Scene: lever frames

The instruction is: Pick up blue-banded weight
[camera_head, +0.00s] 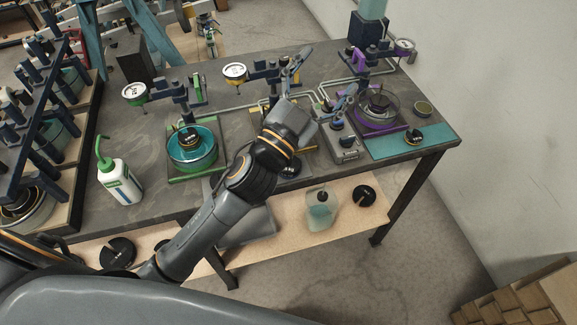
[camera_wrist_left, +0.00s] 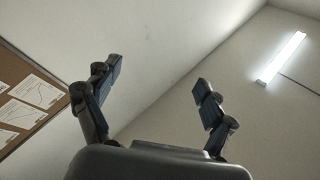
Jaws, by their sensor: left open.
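My left gripper (camera_head: 326,76) is over the workbench in the head view, its two fingers spread wide and nothing between them. It also shows open and empty in the left wrist view (camera_wrist_left: 160,82), facing bare wall and ceiling. Black weights stand on the bench: one on the teal mat (camera_head: 413,137) with an orange-looking band, one in the teal dish (camera_head: 190,138), one in the dish on the purple stand (camera_head: 378,102). Another black weight (camera_head: 290,168) is partly hidden by my left arm. I cannot make out a blue band on any weight. My right gripper is out of view.
The grey workbench (camera_head: 235,98) carries lever stands with round gauges and a white-green bottle (camera_head: 119,181). The shelf below holds a clear jug (camera_head: 320,209) and black discs (camera_head: 364,196). A dark rack (camera_head: 40,110) stands at left. Cardboard boxes (camera_head: 515,298) lie at lower right.

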